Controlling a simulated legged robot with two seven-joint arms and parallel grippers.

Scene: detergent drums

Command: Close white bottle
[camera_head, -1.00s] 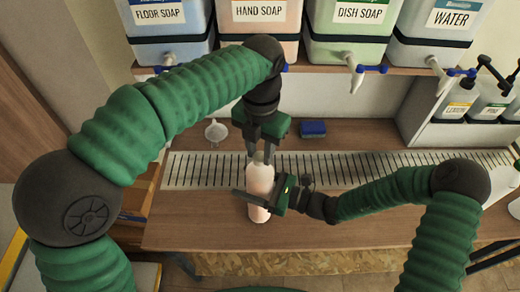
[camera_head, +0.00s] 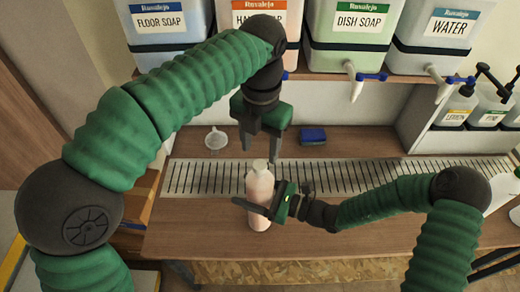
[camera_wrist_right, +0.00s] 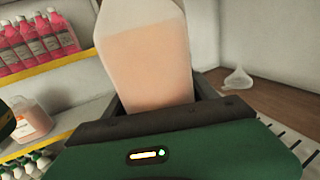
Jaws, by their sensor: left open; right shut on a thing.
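A bottle with pinkish contents (camera_head: 260,188) stands upright at the front of the drain strip. A pale, narrow top piece (camera_head: 260,164) shows on it; I cannot tell how tight it sits. My right gripper (camera_head: 256,205) is shut around the bottle's body from the right. In the right wrist view the bottle (camera_wrist_right: 150,60) rises between the fingers, translucent with peach liquid, and its top is cut off. My left gripper (camera_head: 262,148) points down just above the bottle top, open and empty, with its fingers apart.
A small clear funnel (camera_head: 216,138) and a blue sponge (camera_head: 313,135) lie behind the drain strip (camera_head: 370,176). Large soap containers with taps stand on the shelf (camera_head: 305,72) above. Small pump bottles (camera_head: 460,105) stand at right. The counter front (camera_head: 190,235) is clear.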

